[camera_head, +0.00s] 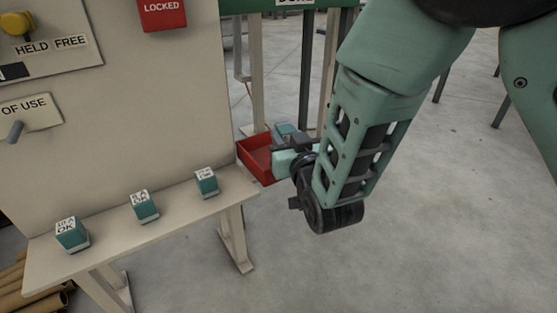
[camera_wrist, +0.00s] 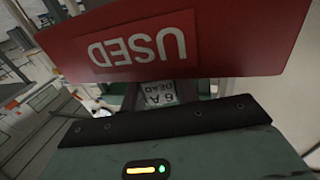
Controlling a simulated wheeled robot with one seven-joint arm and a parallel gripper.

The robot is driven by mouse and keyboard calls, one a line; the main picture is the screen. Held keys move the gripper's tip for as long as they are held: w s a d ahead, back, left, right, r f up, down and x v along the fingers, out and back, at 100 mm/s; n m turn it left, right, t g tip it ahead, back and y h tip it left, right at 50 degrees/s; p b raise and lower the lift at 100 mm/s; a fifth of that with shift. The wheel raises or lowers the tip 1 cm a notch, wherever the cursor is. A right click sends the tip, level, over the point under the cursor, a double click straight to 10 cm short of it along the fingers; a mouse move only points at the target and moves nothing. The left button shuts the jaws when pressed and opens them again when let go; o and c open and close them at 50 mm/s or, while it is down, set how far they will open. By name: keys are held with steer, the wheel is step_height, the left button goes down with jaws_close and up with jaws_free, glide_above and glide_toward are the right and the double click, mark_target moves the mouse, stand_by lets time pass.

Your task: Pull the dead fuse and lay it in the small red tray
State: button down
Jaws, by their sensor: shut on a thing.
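The small red tray (camera_head: 256,160) stands just beyond the right end of the cream bench. A red panel lettered USED (camera_wrist: 150,45), upside down, fills the top of the wrist view. The dead fuse (camera_wrist: 161,94) shows there between my fingers, its white label reading 6 A DEAD, upside down. My gripper (camera_wrist: 160,98) is shut on the dead fuse. I cannot tell whether the fuse touches the tray.
Three teal fuses with white labels stand in a row on the cream bench: left (camera_head: 72,234), middle (camera_head: 144,206) and right (camera_head: 206,183). A cream panel with a red LOCKED sign (camera_head: 162,14) rises behind them. Bare floor (camera_head: 420,240) lies to the right.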

steer(key=shift+f, duration=0.1)
steer(key=c, duration=1)
jaws_free()
steer(key=shift+o, duration=0.2)
steer(key=p+v, duration=1.2)
steer(key=v, duration=0.5)
steer(key=shift+s+p, duration=0.2)
steer(key=shift+p, duration=0.2)
steer(key=shift+d+f, duration=0.1)
